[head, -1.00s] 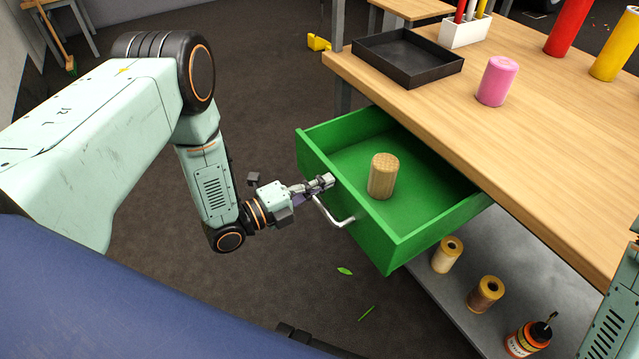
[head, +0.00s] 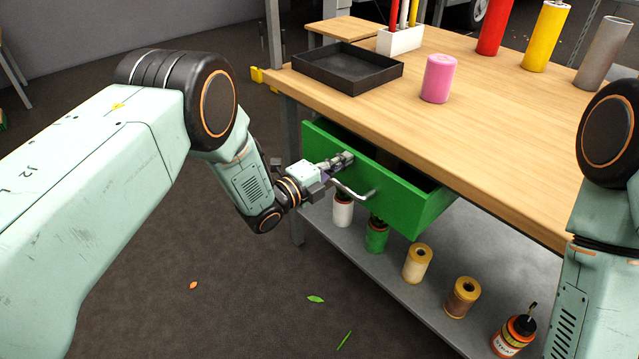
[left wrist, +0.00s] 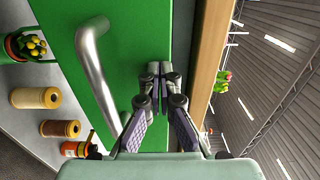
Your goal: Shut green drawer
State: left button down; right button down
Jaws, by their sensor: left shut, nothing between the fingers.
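The green drawer (head: 375,178) under the wooden table is partly open, its front standing out a little from the table's edge. Its silver bar handle (head: 355,192) is on the front face; it also shows in the left wrist view (left wrist: 93,75). My left gripper (head: 347,158) is shut and empty, its tips at the drawer's front, beside the handle near the upper edge. In the left wrist view the closed fingertips (left wrist: 159,70) point at the green front; I cannot tell whether they touch it. The inside of the drawer is mostly hidden. My right gripper is out of view.
The wooden tabletop (head: 480,120) holds a black tray (head: 347,70), a pink cylinder (head: 438,79), a white holder (head: 400,40) and taller cylinders. The grey lower shelf (head: 400,290) carries several spools and a bottle (head: 513,336). My right arm is at the right edge.

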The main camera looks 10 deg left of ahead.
aim_at(353, 150)
pick_arm(q)
jog(key=b+x, duration=0.1)
jog(key=x, duration=0.2)
jog(key=shift+w+d+r, duration=0.15)
jog(key=shift+w+d, duration=0.05)
jog(key=shift+d, duration=0.05)
jog(key=shift+w+r, duration=0.1)
jog(key=shift+r, duration=0.05)
jog(key=shift+b, duration=0.3)
